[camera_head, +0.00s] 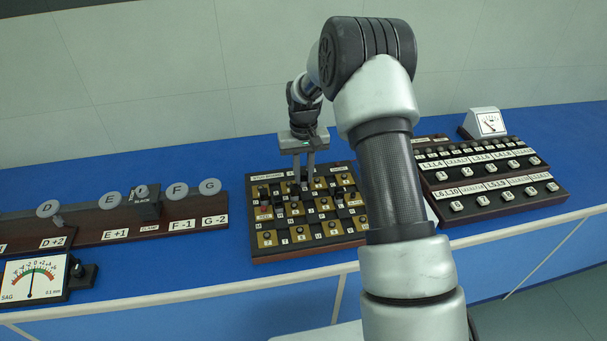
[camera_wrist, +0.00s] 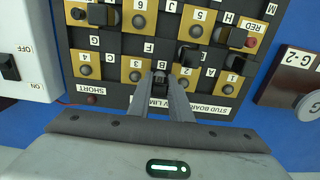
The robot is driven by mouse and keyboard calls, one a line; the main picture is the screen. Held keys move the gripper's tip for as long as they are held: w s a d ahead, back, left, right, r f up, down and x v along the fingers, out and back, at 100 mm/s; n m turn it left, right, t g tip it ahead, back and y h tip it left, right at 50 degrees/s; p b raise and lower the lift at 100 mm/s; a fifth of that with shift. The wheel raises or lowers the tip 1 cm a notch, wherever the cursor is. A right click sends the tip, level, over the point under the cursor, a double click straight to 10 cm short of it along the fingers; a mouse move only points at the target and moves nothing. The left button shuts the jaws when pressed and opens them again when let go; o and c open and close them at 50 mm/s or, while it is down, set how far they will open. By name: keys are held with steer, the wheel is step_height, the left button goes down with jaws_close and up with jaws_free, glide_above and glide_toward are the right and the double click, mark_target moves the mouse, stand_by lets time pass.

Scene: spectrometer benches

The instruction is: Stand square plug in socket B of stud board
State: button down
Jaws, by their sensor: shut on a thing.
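The stud board (camera_head: 335,246) is a dark-framed board with yellow numbered plates and lettered squares between them. It also shows in the wrist view (camera_wrist: 112,48). My gripper (camera_head: 304,180) reaches down over its far side. In the wrist view my gripper (camera_wrist: 160,88) is shut on a small dark plug (camera_wrist: 160,78), right beside the label B (camera_wrist: 163,63). The fingers hide much of the plug, and its square shape is hard to make out. I cannot tell whether it is seated in socket B or just above it.
Other black blocks stand on the board, one near the A label (camera_wrist: 188,56) and one beside the red post (camera_wrist: 237,38). A white switch box (camera_wrist: 20,50) is close beside the board. A two-tier labelled rack (camera_head: 485,180) and a wooden rail with grey discs (camera_head: 110,222) flank it.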

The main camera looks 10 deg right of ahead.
steer(key=shift+f, duration=0.1)
steer(key=shift+f, duration=0.15)
steer(key=c, duration=1.6)
jaws_free()
steer(key=shift+r, duration=0.2)
